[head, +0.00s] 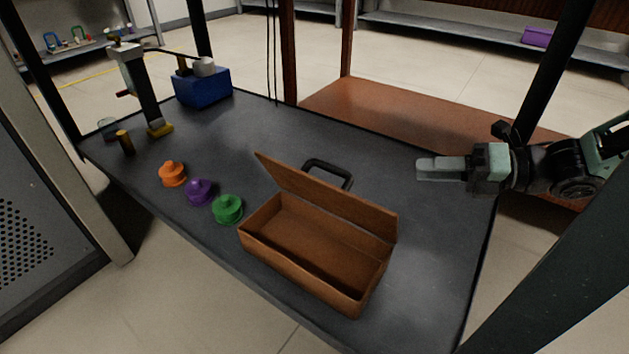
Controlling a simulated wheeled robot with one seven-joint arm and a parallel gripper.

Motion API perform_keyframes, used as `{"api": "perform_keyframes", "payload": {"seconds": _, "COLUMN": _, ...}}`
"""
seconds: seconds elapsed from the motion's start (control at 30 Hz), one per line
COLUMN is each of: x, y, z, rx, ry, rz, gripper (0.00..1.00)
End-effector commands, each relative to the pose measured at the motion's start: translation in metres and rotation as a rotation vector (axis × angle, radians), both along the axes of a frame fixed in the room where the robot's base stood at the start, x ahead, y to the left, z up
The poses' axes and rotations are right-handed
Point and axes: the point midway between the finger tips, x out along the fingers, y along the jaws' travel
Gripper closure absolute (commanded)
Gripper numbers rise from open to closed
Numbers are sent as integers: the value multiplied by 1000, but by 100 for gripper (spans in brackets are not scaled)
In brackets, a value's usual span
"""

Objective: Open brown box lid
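The brown box (300,289) stands on the dark table, right of the middle in the head view. Its lid (330,200) is raised along the far long side and stands open, leaning back a little. The inside of the box shows and looks empty. A dark handle (328,170) shows behind the lid. My gripper (428,169) is at the right, beyond and to the right of the box, pointing left and apart from the lid. I see its fingers from the side, so any gap between them does not show clearly.
Orange (173,174), purple (199,191) and green (228,209) knobbed pieces stand left of the box on the table (425,230). A blue box (203,88) and a stand-like device (147,95) are at the far left. Dark posts rise at the table corners.

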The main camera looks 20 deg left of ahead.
Motion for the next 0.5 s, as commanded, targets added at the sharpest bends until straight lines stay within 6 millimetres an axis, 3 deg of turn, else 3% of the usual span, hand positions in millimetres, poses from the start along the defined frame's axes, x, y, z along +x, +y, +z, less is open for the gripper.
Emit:
{"api": "perform_keyframes", "payload": {"seconds": 0.17, "x": -1, "y": 18, "z": -7, "rx": 2, "ry": -6, "rz": 7, "gripper": 64}}
{"api": "perform_keyframes", "payload": {"seconds": 0.5, "x": -1, "y": 86, "z": -25, "rx": 2, "ry": -4, "rz": 6, "gripper": 64}}
